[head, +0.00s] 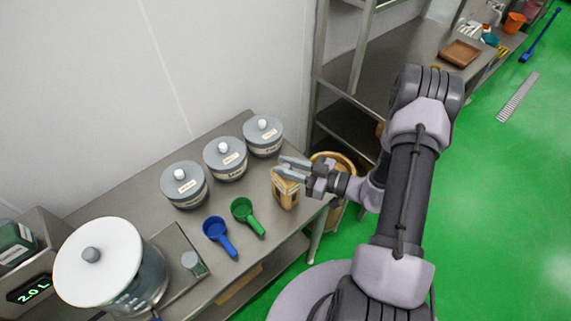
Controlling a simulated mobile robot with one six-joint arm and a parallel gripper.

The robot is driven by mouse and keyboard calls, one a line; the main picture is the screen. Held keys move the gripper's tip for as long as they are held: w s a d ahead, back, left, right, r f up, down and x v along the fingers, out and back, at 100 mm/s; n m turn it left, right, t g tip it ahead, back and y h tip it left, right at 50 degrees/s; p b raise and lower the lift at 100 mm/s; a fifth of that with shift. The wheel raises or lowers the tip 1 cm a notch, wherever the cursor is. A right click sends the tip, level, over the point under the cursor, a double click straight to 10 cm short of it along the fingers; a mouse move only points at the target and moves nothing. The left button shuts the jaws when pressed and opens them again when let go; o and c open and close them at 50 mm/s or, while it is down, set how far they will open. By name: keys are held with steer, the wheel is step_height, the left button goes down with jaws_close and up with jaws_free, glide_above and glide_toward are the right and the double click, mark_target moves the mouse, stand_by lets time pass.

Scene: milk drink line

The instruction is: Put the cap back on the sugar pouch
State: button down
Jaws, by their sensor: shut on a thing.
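The tan sugar pouch (286,194) stands upright near the right end of the steel table. My gripper (285,169) comes in from the right and is right at the top of the pouch, with its fingers lying over the upper edge. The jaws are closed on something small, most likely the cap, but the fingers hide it. I cannot tell whether the cap touches the pouch's spout, which is also hidden.
Three lidded grey canisters (226,158) stand behind, along the wall. A green scoop (244,212) and a blue scoop (218,232) lie left of the pouch. A large white-lidded container (105,262) is at front left. A round tan bin (340,160) stands beyond the table's right end.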

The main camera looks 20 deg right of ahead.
stand_by(0.9)
steer(key=c, duration=1.1)
jaws_free()
steer(key=shift+c, duration=0.2)
steer(key=shift+o, duration=0.4)
steer(key=o, duration=0.4)
step_height(320, 180, up, 7)
steer(key=p, duration=0.7)
steer(key=shift+r, duration=0.1)
jaws_close()
